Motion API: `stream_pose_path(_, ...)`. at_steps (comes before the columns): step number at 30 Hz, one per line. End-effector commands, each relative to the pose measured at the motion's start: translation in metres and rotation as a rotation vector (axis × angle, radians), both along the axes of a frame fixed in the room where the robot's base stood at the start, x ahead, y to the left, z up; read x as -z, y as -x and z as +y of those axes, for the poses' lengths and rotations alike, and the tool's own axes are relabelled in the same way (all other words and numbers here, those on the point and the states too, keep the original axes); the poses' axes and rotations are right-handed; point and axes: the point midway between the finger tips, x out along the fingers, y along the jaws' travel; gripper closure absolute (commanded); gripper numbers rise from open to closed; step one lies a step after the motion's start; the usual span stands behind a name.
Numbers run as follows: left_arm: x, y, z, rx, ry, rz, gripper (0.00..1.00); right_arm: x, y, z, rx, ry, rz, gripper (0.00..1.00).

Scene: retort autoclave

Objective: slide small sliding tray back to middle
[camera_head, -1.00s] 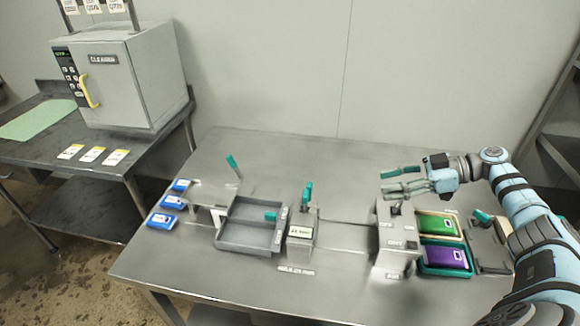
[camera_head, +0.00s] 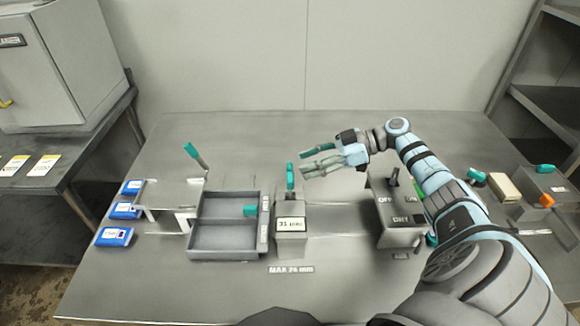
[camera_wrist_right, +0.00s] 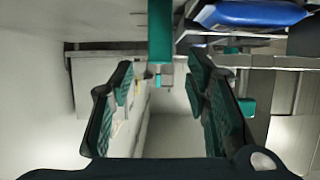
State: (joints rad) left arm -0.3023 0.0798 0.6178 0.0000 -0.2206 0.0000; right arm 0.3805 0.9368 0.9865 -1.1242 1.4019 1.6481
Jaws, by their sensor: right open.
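The small sliding tray (camera_head: 230,191) is a grey two-compartment tray on the steel table, left of centre in the head view. My right gripper (camera_head: 303,160) is open and empty, above and behind that box, up and right of the tray. A teal upright handle (camera_head: 290,178) stands just below its fingertips. In the right wrist view, a teal handle (camera_wrist_right: 160,30) shows ahead, between the open fingers (camera_wrist_right: 160,85). My left gripper is out of view.
Blue packs (camera_head: 123,211) lie at the table's left edge, beside a grey stand with a teal lever (camera_head: 196,155). An ON/OFF switch box (camera_head: 400,225) stands to the right, partly behind my arm.

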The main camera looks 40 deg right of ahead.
Motion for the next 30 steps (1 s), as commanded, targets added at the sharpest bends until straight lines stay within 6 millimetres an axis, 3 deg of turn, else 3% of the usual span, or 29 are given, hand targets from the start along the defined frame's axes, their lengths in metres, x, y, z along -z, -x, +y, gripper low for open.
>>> stream_pose_path(6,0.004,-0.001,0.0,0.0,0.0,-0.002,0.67,0.019,-0.026,0.035,0.0,-0.002,0.0,0.57)
stream_pose_path(16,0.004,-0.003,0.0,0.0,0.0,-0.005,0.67,0.023,-0.032,0.042,0.004,0.0,0.001,0.57)
stream_pose_path(17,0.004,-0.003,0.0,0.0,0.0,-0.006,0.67,0.023,-0.032,0.042,0.004,0.0,0.001,0.58)
stream_pose_path(25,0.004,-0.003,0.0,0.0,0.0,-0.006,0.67,0.023,-0.031,0.042,0.004,0.0,0.001,1.0)
stream_pose_path(30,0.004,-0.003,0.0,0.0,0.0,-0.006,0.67,0.023,-0.031,0.042,0.004,0.001,0.002,1.0)
